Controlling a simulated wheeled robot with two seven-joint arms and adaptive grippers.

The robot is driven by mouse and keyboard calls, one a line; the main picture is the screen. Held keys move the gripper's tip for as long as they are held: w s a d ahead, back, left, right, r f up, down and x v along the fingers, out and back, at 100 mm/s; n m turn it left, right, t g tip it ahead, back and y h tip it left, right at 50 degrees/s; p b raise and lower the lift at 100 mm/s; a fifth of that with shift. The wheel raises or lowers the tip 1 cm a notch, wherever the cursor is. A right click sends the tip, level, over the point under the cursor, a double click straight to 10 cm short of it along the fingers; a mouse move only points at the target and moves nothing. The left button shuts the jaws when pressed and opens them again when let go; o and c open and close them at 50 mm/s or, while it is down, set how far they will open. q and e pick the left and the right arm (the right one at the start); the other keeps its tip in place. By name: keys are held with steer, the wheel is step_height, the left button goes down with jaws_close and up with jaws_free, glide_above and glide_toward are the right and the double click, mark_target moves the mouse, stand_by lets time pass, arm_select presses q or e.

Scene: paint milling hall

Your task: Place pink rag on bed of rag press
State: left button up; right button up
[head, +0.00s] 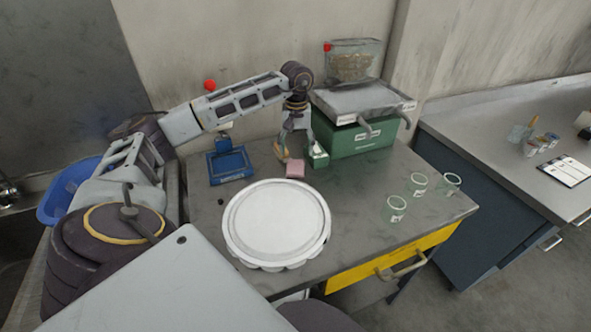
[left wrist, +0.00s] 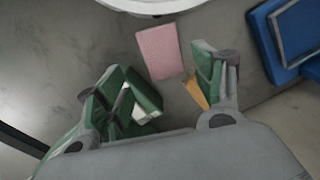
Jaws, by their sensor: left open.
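The pink rag (head: 295,169) lies flat on the grey worktop behind the white round lid. In the left wrist view the pink rag (left wrist: 161,52) lies just beyond the fingertips, roughly between them. My left gripper (head: 296,149) points down above the worktop, slightly behind the rag; in the left wrist view (left wrist: 158,72) its fingers are spread and hold nothing. A blue device with a low flat base (head: 229,166), seemingly the rag press, stands left of the rag. Part of it shows at the right of the left wrist view (left wrist: 286,40). My right gripper is not in view.
The white round lid (head: 277,222) fills the front. A green case (head: 358,138) stands behind. Several glass jars (head: 397,207) stand right.

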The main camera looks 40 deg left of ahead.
mark_target(295, 168)
arm_select(q)
steer(key=shift+f, duration=1.35)
steer(key=shift+s+f+p, duration=0.2)
steer(key=shift+f, duration=0.7)
steer(key=shift+s+f+p, duration=0.15)
steer(key=shift+f, duration=0.75)
steer(key=shift+d+f, duration=0.1)
steer(key=shift+f, duration=0.75)
steer(key=c, duration=0.8)
steer(key=shift+r, duration=0.1)
